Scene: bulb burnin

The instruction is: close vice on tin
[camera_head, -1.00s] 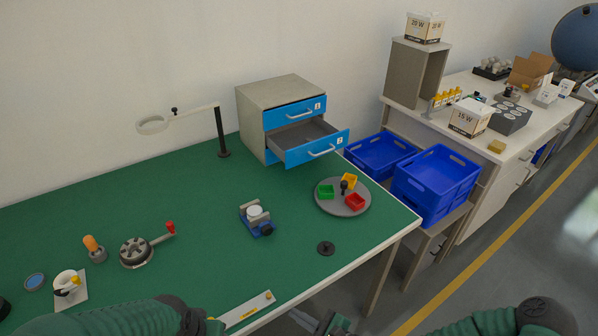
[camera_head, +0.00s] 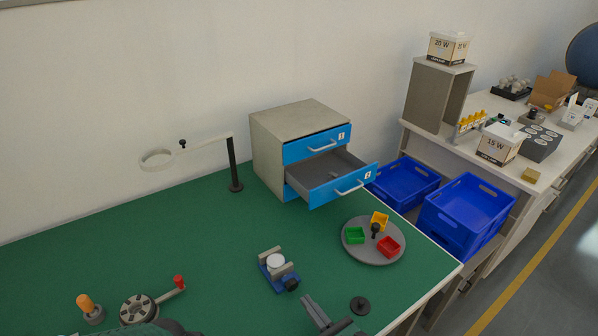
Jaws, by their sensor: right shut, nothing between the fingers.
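The small vice (camera_head: 276,270) with a blue base stands on the green bench, with a dark knob (camera_head: 291,284) at its front right. A round white-topped tin (camera_head: 276,262) sits between its grey jaws; I cannot tell whether both jaws touch it. My right gripper (camera_head: 310,302) comes in from the bottom edge, just right of and nearer than the vice. It is shut and empty, apart from the knob. My left arm shows only in part at the bottom left; its gripper is out of view.
A grey turntable (camera_head: 358,252) with green, yellow and red bins stands to the right. A black disc (camera_head: 360,306) lies right of my right gripper. A drawer unit (camera_head: 300,125) behind has its lower drawer open. A lamp arm (camera_head: 235,165) and a red-handled round device (camera_head: 138,308) stand left.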

